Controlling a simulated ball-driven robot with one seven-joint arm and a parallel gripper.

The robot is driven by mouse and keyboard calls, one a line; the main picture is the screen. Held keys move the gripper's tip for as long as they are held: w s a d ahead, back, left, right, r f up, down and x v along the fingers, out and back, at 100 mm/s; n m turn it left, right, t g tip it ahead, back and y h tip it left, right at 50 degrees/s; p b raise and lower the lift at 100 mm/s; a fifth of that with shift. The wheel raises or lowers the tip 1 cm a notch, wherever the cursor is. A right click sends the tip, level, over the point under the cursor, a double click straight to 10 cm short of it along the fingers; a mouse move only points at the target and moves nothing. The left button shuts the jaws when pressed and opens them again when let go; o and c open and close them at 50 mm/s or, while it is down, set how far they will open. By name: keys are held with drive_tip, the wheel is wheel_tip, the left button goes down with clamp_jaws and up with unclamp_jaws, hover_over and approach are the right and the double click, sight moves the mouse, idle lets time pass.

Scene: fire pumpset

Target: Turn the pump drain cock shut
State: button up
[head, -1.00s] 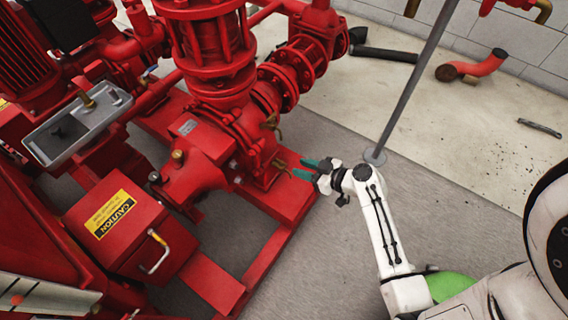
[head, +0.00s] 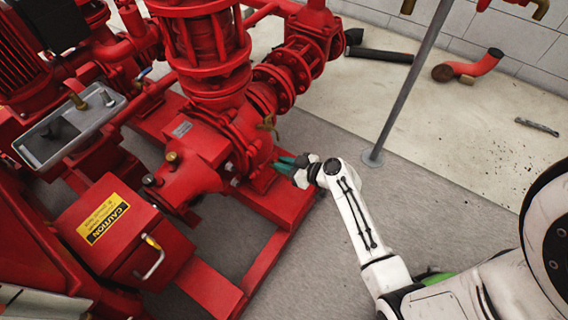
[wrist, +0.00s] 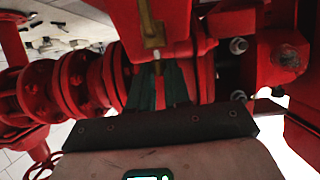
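The pump drain cock shows in the wrist view as a small brass tip with a red handle (wrist: 160,92), low on the red pump. My gripper (wrist: 159,85) has one dark green finger on each side of this handle, with little or no gap left; it looks shut on it. In the head view my gripper (head: 285,164) reaches in at the lower right side of the pump casing (head: 245,140). There the cock is hidden behind the fingers.
The red base frame (head: 285,205) runs below. Floor on the right is mostly clear.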

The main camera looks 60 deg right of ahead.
clamp_jaws()
